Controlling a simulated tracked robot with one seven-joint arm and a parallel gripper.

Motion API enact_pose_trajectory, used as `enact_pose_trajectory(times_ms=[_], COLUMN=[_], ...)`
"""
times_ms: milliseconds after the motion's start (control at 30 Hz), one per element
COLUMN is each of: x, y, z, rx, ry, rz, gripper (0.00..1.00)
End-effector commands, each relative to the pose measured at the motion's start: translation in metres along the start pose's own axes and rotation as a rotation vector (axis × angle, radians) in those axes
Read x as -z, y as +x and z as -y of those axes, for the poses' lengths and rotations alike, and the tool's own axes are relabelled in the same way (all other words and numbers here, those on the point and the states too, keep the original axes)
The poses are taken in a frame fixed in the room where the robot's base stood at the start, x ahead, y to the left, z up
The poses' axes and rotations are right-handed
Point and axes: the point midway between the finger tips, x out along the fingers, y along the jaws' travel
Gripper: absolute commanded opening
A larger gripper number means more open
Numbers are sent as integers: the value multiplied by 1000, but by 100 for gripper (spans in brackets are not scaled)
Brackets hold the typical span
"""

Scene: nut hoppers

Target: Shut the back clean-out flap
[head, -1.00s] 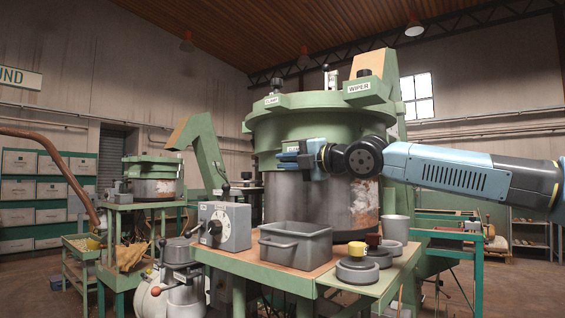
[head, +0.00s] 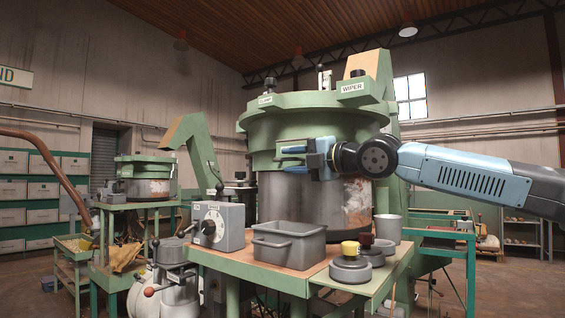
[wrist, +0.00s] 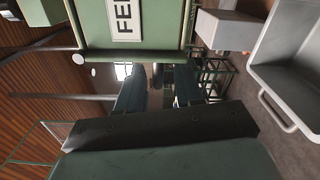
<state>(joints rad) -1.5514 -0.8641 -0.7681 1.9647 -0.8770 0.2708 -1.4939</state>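My gripper (head: 283,157) is in front of the big green and grey hopper (head: 285,208) in the head view, its two blue fingers pointing left and apart. The wrist view shows the dark fingers (wrist: 157,85) open; whether anything stands between them is unclear there. A green panel (wrist: 95,25) with a label starting "FE" is close beside them. A smaller, similar hopper (head: 152,188) stands behind at the left. I cannot make out the back clean-out flap, or whether it is open, in either view.
A grey bin (head: 288,246) and a grey dial box (head: 219,226) stand on the bench below my gripper; the bin also shows in the wrist view (wrist: 285,65). Round weights with a yellow knob (head: 350,248) and a grey cup (head: 391,228) are at its right.

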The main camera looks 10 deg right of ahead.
Motion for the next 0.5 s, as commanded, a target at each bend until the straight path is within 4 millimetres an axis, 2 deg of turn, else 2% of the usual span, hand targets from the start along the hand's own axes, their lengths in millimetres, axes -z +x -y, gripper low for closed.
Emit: enact_pose_trajectory(times_ms=[100,300,500], x=[-1,-1,0], y=[-25,-61,-88], z=[0,0,0], rx=[-3,-2,-2], ry=[3,2,1], rz=[2,1,0], gripper=[36,36,36])
